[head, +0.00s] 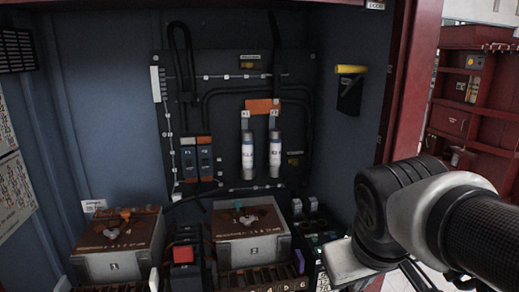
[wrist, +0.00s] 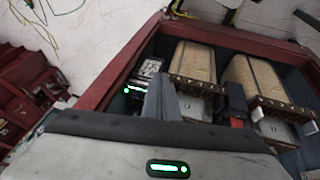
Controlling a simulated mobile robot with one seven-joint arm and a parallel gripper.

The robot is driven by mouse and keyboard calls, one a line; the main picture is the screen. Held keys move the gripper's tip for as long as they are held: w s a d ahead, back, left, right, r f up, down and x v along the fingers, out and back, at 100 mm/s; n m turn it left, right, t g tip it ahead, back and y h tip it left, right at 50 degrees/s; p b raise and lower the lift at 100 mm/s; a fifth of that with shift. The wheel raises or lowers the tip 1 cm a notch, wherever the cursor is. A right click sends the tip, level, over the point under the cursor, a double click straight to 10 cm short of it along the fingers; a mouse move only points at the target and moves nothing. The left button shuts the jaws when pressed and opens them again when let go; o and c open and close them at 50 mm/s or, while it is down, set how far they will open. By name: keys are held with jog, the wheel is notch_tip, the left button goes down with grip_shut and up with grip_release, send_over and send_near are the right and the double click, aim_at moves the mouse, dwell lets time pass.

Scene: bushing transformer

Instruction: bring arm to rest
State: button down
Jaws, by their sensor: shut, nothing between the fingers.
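My arm (head: 400,215) reaches in from the right edge of the head view, in front of the cabinet's right side. Its black joint and pale housing hang near the cabinet opening. My gripper (wrist: 162,97) shows in the wrist view with its grey fingers together and nothing held. It is above the cabinet floor area, apart from the boxes as far as I can see. The fingertips cannot be made out clearly in the head view.
Two grey boxes with rusty tops, box 1 (head: 114,265) and box 2 (head: 250,248), stand in the cabinet. A back panel (head: 225,110) carries two white cylinders (head: 247,150). A yellow-handled item (head: 350,70) hangs on the right wall. The red cabinet frame (head: 405,80) is close to my arm.

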jog(key=s+a+r+m+p, duration=0.1)
jog(key=r+p, duration=1)
jog(key=s+a+r+m+y+p, duration=0.1)
jog(key=s+r+p, duration=0.1)
jog(key=r+p, duration=0.9)
jog(key=shift+s+a+r+t+p, duration=0.2)
jog(key=shift+r+t+p, duration=0.15)
jog(key=shift+r, duration=0.25)
jog(key=shift+d, duration=0.15)
